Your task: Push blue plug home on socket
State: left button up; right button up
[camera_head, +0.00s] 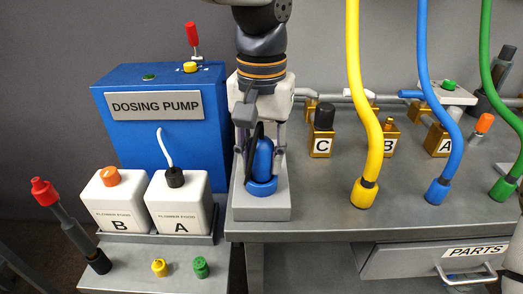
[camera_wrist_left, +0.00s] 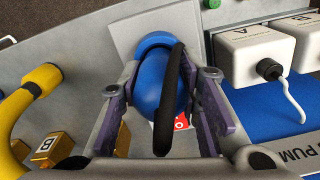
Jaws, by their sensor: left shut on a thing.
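The blue plug (camera_head: 263,158) stands roughly upright on a grey block (camera_head: 246,213) at the left front of the bench. Its lower end meets a blue ring (camera_head: 262,188) on the block, which I take to be the socket. I cannot tell how deep the plug sits. My left gripper (camera_head: 259,152) comes from above and is shut on the plug, one finger on each side. In the left wrist view the plug (camera_wrist_left: 147,80) lies between the purple-grey fingers, with a black loop crossing it; the blue ring (camera_wrist_left: 155,40) is beyond. My right gripper is out of view.
The blue dosing pump (camera_head: 165,150) and white flower-food containers A (camera_head: 178,205) and B (camera_head: 117,205) stand left. Yellow (camera_head: 365,193), blue (camera_head: 437,192) and green (camera_head: 502,189) hose ends are right. Brass valves are behind; a parts drawer (camera_head: 425,260) is below. Bench between block and yellow hose is clear.

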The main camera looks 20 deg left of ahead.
aim_at(262, 139)
pick_arm(q)
jog(key=shift+f, duration=0.7)
jog(key=o, duration=1.3)
jog(key=shift+f, duration=0.1)
jog(key=shift+c, duration=0.2)
jog(key=shift+r, duration=2.55)
